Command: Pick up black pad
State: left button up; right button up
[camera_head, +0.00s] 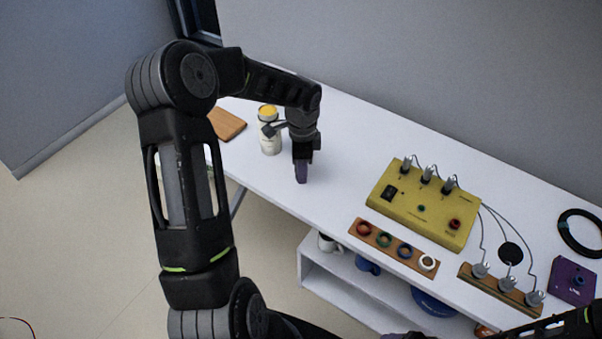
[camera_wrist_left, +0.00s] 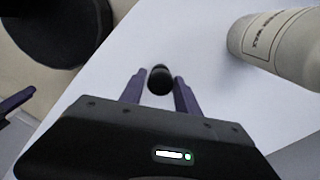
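A flat round black pad (camera_head: 510,253) lies on the white table at the right in the head view, between the yellow box and the purple block. My left gripper (camera_head: 301,174) points down over the table's left part, well to the left of the pad. In the left wrist view its purple fingers (camera_wrist_left: 160,88) stand apart. A small dark rounded thing (camera_wrist_left: 160,80) shows between the fingertips; I cannot tell what it is or whether they touch it. Purple parts at the head view's bottom edge (camera_head: 405,336) look like my right gripper, mostly cut off.
A yellow box (camera_head: 420,206) with plugs and wires and a strip of coloured rings (camera_head: 394,246) stand left of the pad. A wooden plug holder (camera_head: 500,288), purple block (camera_head: 573,281) and black ring (camera_head: 582,233) are around it. A pale bottle (camera_wrist_left: 280,42) stands near my left gripper.

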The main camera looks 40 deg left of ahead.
pick_arm(q)
grip_shut()
dwell(0.4)
notch_tip(320, 180, up, 10)
jog(key=shift+r+b, duration=0.1)
jog(key=shift+b, duration=0.25)
dwell(0.5)
jog(key=shift+c, duration=0.7)
grip_release()
grip_shut()
